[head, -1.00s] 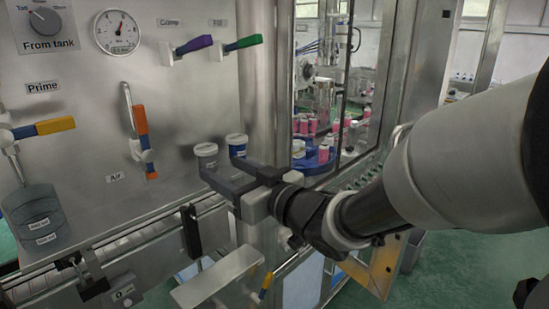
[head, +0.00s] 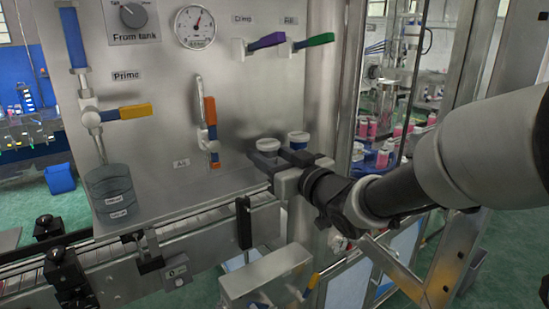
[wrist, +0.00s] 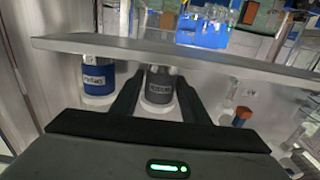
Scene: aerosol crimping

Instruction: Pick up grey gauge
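The grey gauge (head: 267,147) is a small cup with a white top near the panel's right end. It also shows in the wrist view (wrist: 159,88), labelled and standing on a round white base. My gripper (head: 280,158) is at the gauge. In the wrist view its two dark fingers (wrist: 159,80) are spread, one on each side of the grey gauge, with narrow gaps. In the head view the fingers hide the gauge's lower part.
A blue gauge (wrist: 97,77) stands just left of the grey one in the wrist view; it also shows in the head view (head: 298,140). A metal ledge (wrist: 200,56) crosses the wrist view beyond the gauges. An orange-handled valve (head: 211,130) is on the panel.

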